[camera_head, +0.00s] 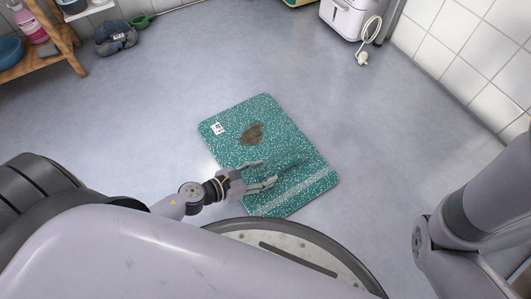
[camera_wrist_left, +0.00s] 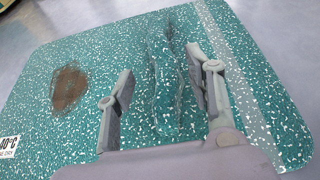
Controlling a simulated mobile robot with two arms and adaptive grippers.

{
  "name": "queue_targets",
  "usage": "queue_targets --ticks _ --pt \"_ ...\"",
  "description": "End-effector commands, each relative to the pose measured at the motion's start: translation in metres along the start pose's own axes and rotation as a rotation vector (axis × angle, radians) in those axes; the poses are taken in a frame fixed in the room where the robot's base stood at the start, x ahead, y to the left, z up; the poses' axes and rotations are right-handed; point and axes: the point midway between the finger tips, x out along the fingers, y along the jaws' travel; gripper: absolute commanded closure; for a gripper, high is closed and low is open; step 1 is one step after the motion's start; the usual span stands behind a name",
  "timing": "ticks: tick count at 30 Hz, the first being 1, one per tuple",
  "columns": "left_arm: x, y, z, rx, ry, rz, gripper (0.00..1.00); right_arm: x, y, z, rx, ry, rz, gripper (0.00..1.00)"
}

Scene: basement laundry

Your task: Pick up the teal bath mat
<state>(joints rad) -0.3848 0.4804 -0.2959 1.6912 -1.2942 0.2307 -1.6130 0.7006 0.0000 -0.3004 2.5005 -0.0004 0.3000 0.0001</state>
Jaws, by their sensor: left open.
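The teal bath mat (camera_head: 238,151) lies flat on the floor, speckled white, with a brown stain (camera_head: 252,134) and a white label (camera_head: 217,128) near its far left corner. In the left wrist view the mat (camera_wrist_left: 75,119) fills most of the picture, and a raised fold (camera_wrist_left: 165,80) runs between my fingers. My left gripper (camera_head: 268,174) is over the near part of the mat, open, its fingers on either side of the fold; it also shows in the left wrist view (camera_wrist_left: 162,92). I cannot tell whether the fingertips touch the mat. My right gripper is out of view.
My round base sits close to the mat's near edge. A white appliance (camera_head: 345,18) with a cord and plug (camera_head: 364,55) stands at the back right. A wooden shelf (camera_head: 62,45) and a dark grey bundle (camera_head: 116,38) are at the back left. The floor around is clear.

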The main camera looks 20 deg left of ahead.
Motion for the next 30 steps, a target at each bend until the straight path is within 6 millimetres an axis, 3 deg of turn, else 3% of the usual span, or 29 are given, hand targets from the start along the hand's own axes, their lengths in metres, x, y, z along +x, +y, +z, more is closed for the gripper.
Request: queue_targets --ticks 6,15,30 --pt "0.032 -0.002 0.003 0.001 -0.001 0.0 0.52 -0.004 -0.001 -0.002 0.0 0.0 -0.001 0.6" --pt "0.037 -0.003 0.003 0.0 0.0 0.0 0.52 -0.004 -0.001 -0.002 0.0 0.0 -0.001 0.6" --pt "0.037 -0.003 0.003 -0.001 0.0 0.0 0.84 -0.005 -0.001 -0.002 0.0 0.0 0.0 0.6"
